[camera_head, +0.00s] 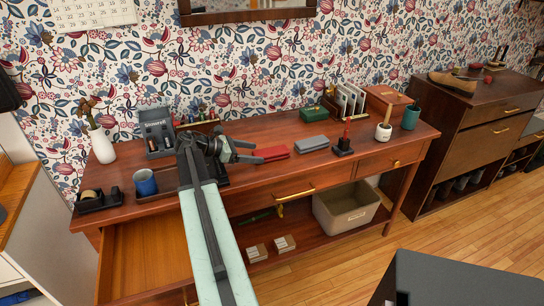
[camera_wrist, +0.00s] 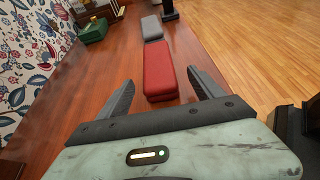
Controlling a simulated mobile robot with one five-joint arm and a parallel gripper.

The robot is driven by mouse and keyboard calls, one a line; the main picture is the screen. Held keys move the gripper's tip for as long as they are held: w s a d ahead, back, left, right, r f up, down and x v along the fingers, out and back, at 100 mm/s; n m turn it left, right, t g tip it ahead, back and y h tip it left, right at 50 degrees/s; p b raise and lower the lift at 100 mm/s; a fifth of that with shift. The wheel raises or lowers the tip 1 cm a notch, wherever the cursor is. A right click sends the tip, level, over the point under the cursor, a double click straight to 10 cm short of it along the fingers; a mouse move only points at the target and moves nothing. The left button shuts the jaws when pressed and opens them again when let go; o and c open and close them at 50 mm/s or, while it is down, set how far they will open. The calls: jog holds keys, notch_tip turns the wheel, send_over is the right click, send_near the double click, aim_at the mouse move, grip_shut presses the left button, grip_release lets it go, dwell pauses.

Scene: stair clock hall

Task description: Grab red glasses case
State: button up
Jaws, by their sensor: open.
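The red glasses case (camera_head: 272,152) lies flat on the wooden desk top, just right of my gripper in the head view. In the wrist view the red case (camera_wrist: 159,71) lies ahead, its near end between the open fingertips as seen there. My gripper (camera_head: 255,152) is open and empty, its fingers pointing toward the case. In the wrist view my gripper (camera_wrist: 160,84) has a finger on each side of the case's near end, with a gap on both sides. I cannot tell its exact height above the desk.
A grey case (camera_head: 311,143) lies just beyond the red one. A green box (camera_head: 312,114), a dark stand with a red item (camera_head: 343,142) and a white pot (camera_head: 383,132) stand farther right. A blue mug (camera_head: 145,182) stands left. A drawer (camera_head: 146,262) is pulled out at front left.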

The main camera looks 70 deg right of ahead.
aim_at(264, 152)
jog(key=b+x, duration=0.1)
jog(key=x, duration=0.4)
jog(key=shift+d+b, duration=0.2)
jog(key=shift+b, duration=0.1)
jog(key=shift+r, duration=0.15)
jog(key=c, duration=1.5)
jog(key=shift+r, duration=0.1)
